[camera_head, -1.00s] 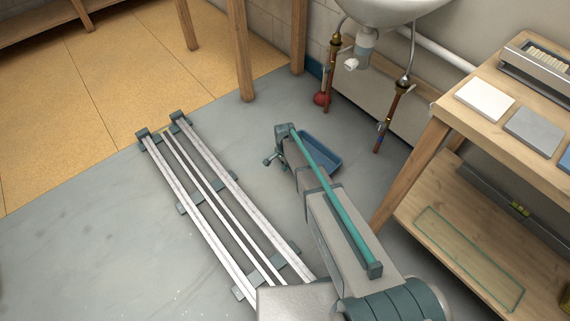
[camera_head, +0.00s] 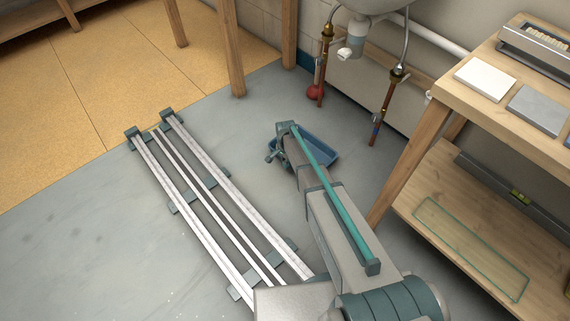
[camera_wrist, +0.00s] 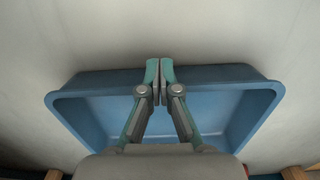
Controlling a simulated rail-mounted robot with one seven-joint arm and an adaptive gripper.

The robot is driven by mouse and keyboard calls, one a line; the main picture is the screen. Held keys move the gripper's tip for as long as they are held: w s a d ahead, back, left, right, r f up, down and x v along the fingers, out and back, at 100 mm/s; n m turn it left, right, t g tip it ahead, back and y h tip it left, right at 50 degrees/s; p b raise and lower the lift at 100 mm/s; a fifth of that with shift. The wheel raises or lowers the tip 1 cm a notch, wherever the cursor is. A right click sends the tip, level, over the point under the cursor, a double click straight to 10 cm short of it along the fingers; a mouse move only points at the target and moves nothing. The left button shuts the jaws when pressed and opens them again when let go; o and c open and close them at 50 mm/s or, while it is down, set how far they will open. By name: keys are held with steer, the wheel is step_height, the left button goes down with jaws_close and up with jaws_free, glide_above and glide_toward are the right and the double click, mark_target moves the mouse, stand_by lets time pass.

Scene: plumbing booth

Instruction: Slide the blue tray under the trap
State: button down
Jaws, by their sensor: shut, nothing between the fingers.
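The blue tray (camera_head: 322,150) lies on the grey floor, partly hidden behind my arm in the head view. In the wrist view the tray (camera_wrist: 92,76) fills the middle, with its near side hidden by my gripper. My gripper (camera_wrist: 158,66) is shut and empty, its fingers reaching over the tray to its far rim. Whether the fingertips touch the rim cannot be told. In the head view my gripper is mostly hidden by the arm. The pale trap (camera_head: 355,44) hangs below the sink (camera_head: 372,5), beyond the tray and up toward the wall.
A wooden workbench (camera_head: 430,125) with a lower shelf (camera_head: 440,205) is at the right. Metal rails (camera_head: 195,190) lie left of my arm. Bare floor lies between tray and pipes.

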mark_target(316, 139)
steer(key=w+d+p, duration=0.3)
steer(key=w+d, duration=0.1)
steer(key=d, duration=0.1)
steer(key=w+d+p, duration=0.4)
steer(key=d, duration=0.1)
steer(key=w+d+p, duration=0.4)
steer(key=d, duration=0.1)
steer(key=shift+w+d, duration=0.25)
steer(key=shift+d, duration=0.1)
steer(key=shift+w+d, duration=0.1)
steer(key=shift+d, duration=0.1)
